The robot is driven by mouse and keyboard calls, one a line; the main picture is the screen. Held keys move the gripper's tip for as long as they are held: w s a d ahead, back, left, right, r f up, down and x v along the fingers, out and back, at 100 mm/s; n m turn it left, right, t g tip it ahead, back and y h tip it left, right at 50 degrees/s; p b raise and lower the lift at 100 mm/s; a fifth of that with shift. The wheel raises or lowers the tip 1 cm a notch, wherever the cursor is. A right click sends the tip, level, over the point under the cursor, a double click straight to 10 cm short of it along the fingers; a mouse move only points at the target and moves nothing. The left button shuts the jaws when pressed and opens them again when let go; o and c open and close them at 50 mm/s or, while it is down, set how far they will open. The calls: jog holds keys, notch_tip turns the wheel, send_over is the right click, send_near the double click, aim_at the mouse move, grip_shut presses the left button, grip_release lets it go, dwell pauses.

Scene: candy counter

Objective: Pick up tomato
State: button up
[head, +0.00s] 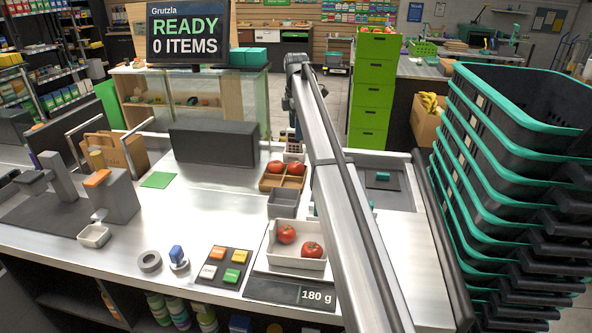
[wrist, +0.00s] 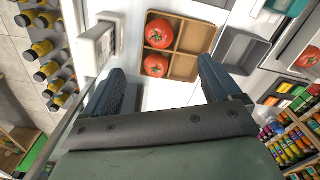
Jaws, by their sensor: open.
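Two red tomatoes lie in a divided wooden tray; the rear left one (head: 275,167) and the right one (head: 297,169) show in the head view. In the wrist view they are the upper tomato (wrist: 159,33) and the lower tomato (wrist: 156,66), each in its own compartment of the wooden tray (wrist: 183,68). Two more tomatoes, a left one (head: 286,234) and a right one (head: 312,250), sit in a white tray (head: 283,261) on the scale. My gripper (wrist: 162,67) is open and empty, its fingers framing the wooden tray's near side.
An empty grey bin (head: 284,204) stands between the wooden tray and the scale. Stacked baskets (head: 510,170) rise at the right. The counter's left middle is largely clear.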

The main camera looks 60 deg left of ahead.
aim_at(296, 163)
notch_tip(296, 163, down, 14)
jog(key=shift+a, duration=0.1)
jog(key=c, duration=1.2)
dwell(0.4)
